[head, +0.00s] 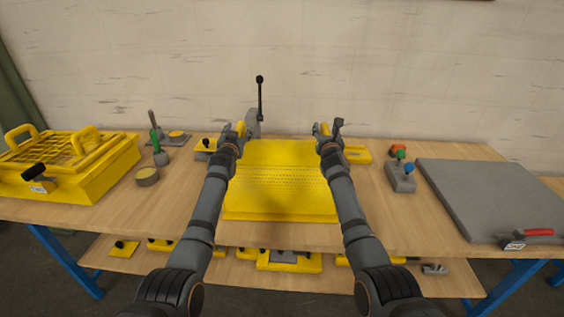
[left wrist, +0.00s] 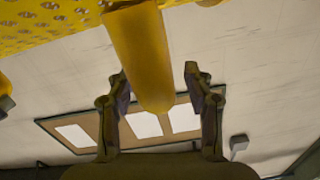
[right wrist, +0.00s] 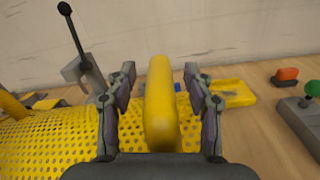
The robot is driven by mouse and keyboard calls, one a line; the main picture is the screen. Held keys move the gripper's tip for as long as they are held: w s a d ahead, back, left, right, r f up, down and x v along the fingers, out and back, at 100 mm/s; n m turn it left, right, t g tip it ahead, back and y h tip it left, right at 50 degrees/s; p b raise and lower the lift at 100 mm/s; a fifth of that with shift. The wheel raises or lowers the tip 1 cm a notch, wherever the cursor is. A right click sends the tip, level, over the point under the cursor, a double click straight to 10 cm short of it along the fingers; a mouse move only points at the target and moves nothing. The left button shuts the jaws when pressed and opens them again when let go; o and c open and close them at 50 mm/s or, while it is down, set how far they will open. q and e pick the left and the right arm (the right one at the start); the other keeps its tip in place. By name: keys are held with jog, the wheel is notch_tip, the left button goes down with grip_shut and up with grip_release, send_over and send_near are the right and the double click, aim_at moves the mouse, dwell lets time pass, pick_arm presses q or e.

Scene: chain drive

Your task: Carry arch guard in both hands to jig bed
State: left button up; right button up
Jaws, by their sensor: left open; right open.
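The arch guard (head: 278,180) is a yellow perforated sheet in the middle of the table, between my arms. My left gripper (head: 240,130) is open, with a yellow handle (left wrist: 138,55) between its fingers in the left wrist view. My right gripper (head: 322,130) is open too, its fingers on either side of another yellow handle (right wrist: 160,105), with gaps showing. The perforated surface also shows in the right wrist view (right wrist: 50,145). My forearms pass along both sides of the guard in the head view. I cannot tell for sure which thing is the jig bed.
A large grey slab (head: 490,195) with a red-handled clamp (head: 538,232) lies at the right. A control box (head: 401,178) with coloured knobs stands beside it. A yellow crate (head: 75,170) stands at the left. A black-knobbed lever (head: 260,98) rises behind the guard.

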pick_arm(q)
jog(key=shift+w, duration=0.2)
pick_arm(e)
jog(key=shift+w, duration=0.2)
pick_arm(q)
jog(key=shift+c, duration=0.4)
pick_arm(e)
jog(key=shift+c, duration=0.4)
pick_arm(q)
grip_shut()
pick_arm(e)
grip_shut()
